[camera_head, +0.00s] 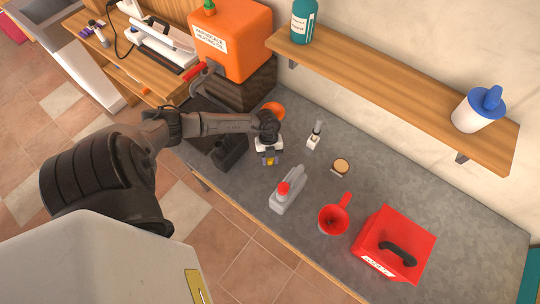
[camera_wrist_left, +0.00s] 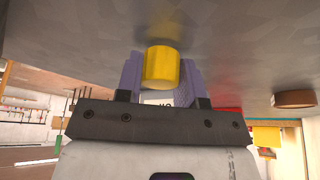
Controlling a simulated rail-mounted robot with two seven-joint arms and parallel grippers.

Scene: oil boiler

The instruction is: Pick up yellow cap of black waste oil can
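The black waste oil can (camera_head: 230,151) stands on the grey worktop, left of my left gripper. The yellow cap (camera_wrist_left: 162,68) sits between the two purple-grey fingers of my left gripper (camera_wrist_left: 160,80) in the wrist view, with a finger close against each side. In the head view a small piece of the yellow cap (camera_head: 269,160) shows at the tip of my left gripper (camera_head: 268,156), to the right of the can and apart from it. The gripper looks shut on the cap. My right gripper is not in view.
A grey bottle with a red cap (camera_head: 288,191), a red funnel (camera_head: 332,220) and a red box (camera_head: 394,246) stand to the right. A white brush-like item (camera_head: 315,136), a small round tin (camera_head: 340,167) and an orange item (camera_head: 273,110) are nearby. A wooden shelf (camera_head: 400,80) overhangs the back.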

